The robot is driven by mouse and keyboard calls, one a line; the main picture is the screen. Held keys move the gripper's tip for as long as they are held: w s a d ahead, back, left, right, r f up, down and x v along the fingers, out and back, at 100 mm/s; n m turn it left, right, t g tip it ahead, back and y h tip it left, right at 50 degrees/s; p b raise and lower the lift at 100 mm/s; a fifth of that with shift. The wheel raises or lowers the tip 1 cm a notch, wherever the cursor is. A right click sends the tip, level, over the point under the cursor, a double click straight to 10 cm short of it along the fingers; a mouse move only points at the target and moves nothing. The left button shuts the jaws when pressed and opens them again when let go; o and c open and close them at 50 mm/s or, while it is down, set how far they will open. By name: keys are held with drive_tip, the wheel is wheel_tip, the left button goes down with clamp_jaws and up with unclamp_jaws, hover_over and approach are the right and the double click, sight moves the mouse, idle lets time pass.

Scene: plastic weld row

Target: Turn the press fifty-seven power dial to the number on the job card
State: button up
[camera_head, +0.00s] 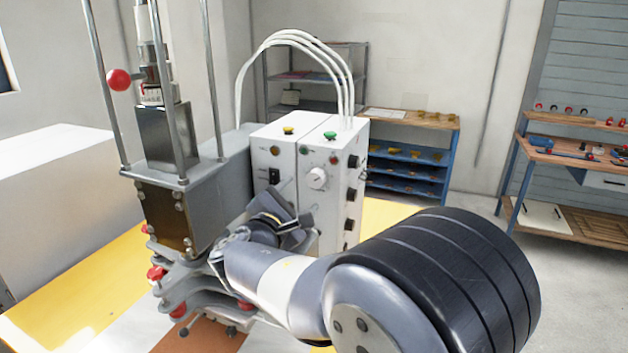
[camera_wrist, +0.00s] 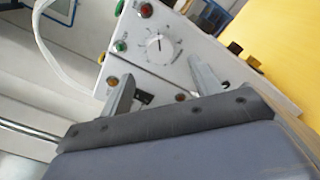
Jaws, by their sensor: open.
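The power dial (camera_head: 317,178) is a round white knob on the front of the white control box (camera_head: 333,222). In the wrist view the dial (camera_wrist: 160,48) shows a dark pointer mark and a ring of scale marks; the numbers are too small to read. My gripper (camera_head: 301,198) is in front of the box, just below and left of the dial. In the wrist view my gripper (camera_wrist: 160,72) has its two fingers apart, empty, with the dial beyond and between their tips. I cannot make out a job card or its number.
The grey press (camera_head: 165,215) stands close at left. White cables (camera_head: 300,38) arch above. A workbench (camera_head: 410,120) is behind.

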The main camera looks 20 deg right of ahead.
sight(314, 181)
drive_tip(key=p+x, duration=0.1)
drive_tip(key=x, duration=0.6)
drive_tip(key=shift+w+d, duration=0.15)
drive_tip(key=shift+d, duration=0.05)
drive_tip(key=shift+c, duration=0.2)
drive_tip(key=c, duration=0.9)
